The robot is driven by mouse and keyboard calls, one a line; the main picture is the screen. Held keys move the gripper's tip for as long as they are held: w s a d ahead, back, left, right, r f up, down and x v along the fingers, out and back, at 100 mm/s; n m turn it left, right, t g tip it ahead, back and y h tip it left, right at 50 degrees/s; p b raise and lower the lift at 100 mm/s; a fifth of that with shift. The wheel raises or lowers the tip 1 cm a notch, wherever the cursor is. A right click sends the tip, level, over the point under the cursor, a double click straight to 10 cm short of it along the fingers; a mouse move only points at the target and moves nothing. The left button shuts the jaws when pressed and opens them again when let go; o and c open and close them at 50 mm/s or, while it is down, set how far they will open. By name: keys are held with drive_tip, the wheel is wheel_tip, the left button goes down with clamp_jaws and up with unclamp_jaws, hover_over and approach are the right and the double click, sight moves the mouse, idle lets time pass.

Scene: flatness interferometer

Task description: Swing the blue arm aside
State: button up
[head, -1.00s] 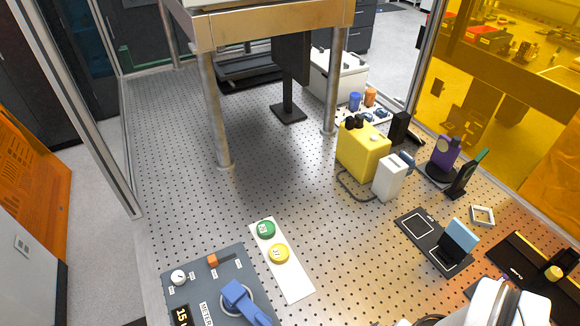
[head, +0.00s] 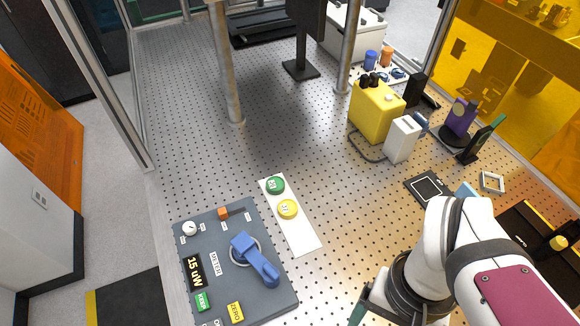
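The blue arm (head: 256,262) sits on a grey panel (head: 226,291) at the lower left in the head view. It pivots on a round base at its upper left and its free end points down and to the right. My gripper (head: 362,312) is only partly in view at the bottom edge, right of the panel and apart from the blue arm. Its fingertips are cut off or hidden, so I cannot tell if it is open or shut.
The panel also bears a white knob (head: 190,229), an orange block (head: 223,213), a display and labelled buttons. A white strip with a green button (head: 275,185) and a yellow button (head: 288,209) lies beside it. A yellow box (head: 376,112) stands at the upper right.

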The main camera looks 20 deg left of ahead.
drive_tip(key=w+f+n+h, duration=0.1)
drive_tip(key=w+n+h, duration=0.2)
drive_tip(key=n+h, duration=0.6)
drive_tip(key=n+t+y, duration=0.1)
drive_tip(key=n+t, duration=1.8)
drive_tip(key=n, duration=0.5)
hover_over(273, 270)
drive_tip(key=v, duration=0.4)
wheel_tip(273, 270, down, 5)
drive_tip(key=shift+g, duration=0.3)
wheel_tip(273, 270, down, 8)
drive_tip(key=shift+s+a+r, duration=0.1)
drive_tip(key=shift+a+r, duration=0.05)
drive_tip(key=shift+a, duration=0.05)
drive_tip(key=x, duration=0.6)
drive_tip(key=shift+w+d, duration=0.2)
drive_tip(key=shift+w, duration=0.15)
drive_tip(key=shift+w+d, duration=0.15)
drive_tip(key=shift+w, duration=0.2)
clamp_jaws()
